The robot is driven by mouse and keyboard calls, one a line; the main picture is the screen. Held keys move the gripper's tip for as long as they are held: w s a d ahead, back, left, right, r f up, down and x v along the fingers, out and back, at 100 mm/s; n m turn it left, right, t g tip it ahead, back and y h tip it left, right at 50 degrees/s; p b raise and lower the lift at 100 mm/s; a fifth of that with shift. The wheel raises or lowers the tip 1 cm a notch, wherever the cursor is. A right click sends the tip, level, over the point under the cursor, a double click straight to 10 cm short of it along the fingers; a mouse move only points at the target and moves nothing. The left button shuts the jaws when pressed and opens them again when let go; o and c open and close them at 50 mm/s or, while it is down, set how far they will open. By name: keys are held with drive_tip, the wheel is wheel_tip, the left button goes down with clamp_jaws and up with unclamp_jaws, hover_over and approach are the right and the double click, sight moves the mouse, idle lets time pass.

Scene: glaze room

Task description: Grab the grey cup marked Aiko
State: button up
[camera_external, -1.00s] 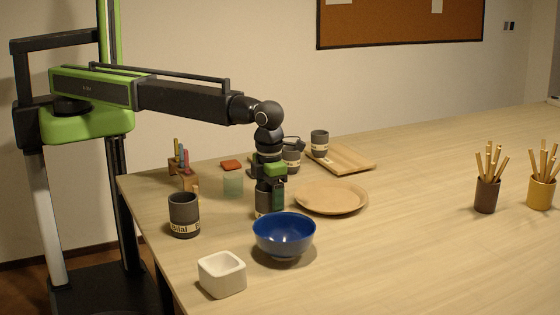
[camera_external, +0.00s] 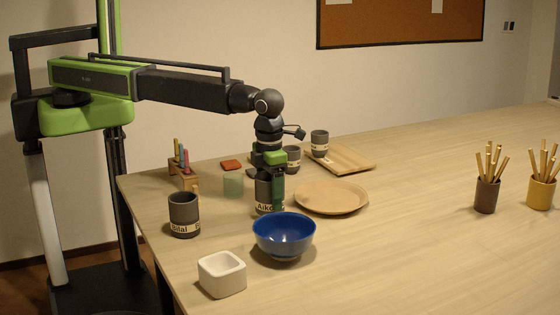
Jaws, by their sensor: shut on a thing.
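The grey cup marked Aiko (camera_external: 264,208) is upright behind the blue bowl, its pale label facing the camera. My gripper (camera_external: 270,190) comes down on it from above and is shut on it. The fingers hide part of the cup's upper side. I cannot tell whether its base is on the table. Another grey cup, with a label that seems to read Bilal (camera_external: 183,211), stands at the left table edge.
A blue bowl (camera_external: 284,238) is close in front of the held cup, and a round wooden plate (camera_external: 331,198) is close at right. A white square pot (camera_external: 222,275) is in front. More grey cups stand behind, one on a wooden tray (camera_external: 350,163).

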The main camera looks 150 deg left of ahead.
drive_tip(key=d+r+p, duration=0.6)
drive_tip(key=d+r, duration=0.2)
drive_tip(key=d, duration=0.3)
drive_tip(key=shift+s+d+p, duration=0.15)
drive_tip(key=shift+d+p, duration=0.15)
drive_tip(key=shift+d, duration=0.05)
